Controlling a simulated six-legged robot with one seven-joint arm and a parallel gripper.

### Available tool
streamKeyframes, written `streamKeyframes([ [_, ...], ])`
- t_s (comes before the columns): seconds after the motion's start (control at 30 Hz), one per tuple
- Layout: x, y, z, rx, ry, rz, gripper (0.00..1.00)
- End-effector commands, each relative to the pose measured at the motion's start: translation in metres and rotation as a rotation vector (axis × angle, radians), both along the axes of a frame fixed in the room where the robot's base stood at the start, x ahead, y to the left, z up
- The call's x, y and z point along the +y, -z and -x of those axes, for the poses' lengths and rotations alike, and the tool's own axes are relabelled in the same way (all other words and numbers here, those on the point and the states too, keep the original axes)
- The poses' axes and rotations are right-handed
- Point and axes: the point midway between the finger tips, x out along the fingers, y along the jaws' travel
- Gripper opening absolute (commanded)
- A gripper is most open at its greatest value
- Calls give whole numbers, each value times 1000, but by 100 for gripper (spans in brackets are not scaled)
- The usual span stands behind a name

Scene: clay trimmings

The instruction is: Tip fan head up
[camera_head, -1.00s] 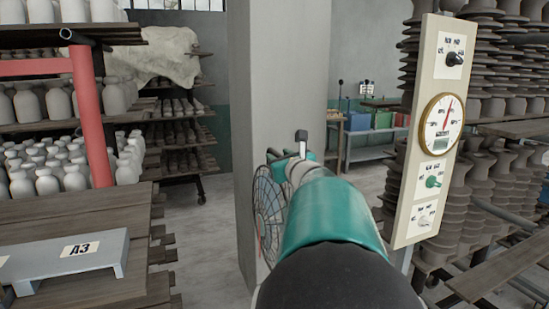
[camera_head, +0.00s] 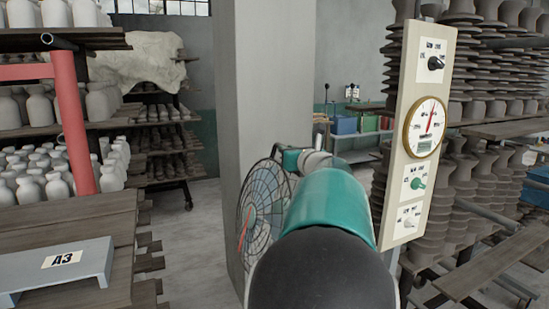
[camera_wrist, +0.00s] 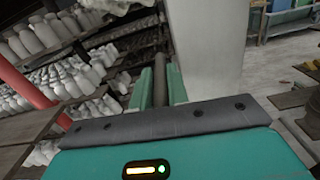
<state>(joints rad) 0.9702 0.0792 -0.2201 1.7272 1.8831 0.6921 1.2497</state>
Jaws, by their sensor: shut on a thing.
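The fan head (camera_head: 262,215) is a round wire-grille disc with a red mark near its middle, in front of the grey pillar in the head view. Its face leans to the left and back, and my arm hides its right side. My gripper (camera_head: 290,157) is at the fan's upper edge, mostly hidden behind my arm's teal link. In the wrist view my gripper (camera_wrist: 160,68) has its two green fingers closed on a narrow grey bar (camera_wrist: 160,85). The fan's grille cannot be made out in the wrist view.
A pale panel (camera_head: 407,195) with a dial and knobs stands close on the right. The grey pillar (camera_head: 262,70) is behind the fan. A bench marked A3 (camera_head: 60,265) and shelves of white bottles (camera_head: 40,165) are on the left. Open floor lies between.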

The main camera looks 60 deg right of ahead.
Motion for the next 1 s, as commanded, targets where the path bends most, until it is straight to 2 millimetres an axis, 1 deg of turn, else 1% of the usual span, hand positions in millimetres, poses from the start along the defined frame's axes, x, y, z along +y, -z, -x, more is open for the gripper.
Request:
streamKeyframes([
  [0.03, -7, 1, 4, 4, 2, -1, 0],
  [0.1, -11, 0, 7, 5, 2, 0, 0],
  [0.4, -13, 1, 9, 6, 6, -1, 0],
  [0.43, -13, 1, 9, 6, 6, -1, 22],
  [0.5, -13, 0, 9, 6, 6, -1, 36],
  [0.83, -11, -1, 9, 4, 2, 1, 36],
  [0.93, -6, -1, 16, 3, 2, 1, 36],
  [1.0, -1, -2, 25, 3, 1, 2, 36],
])
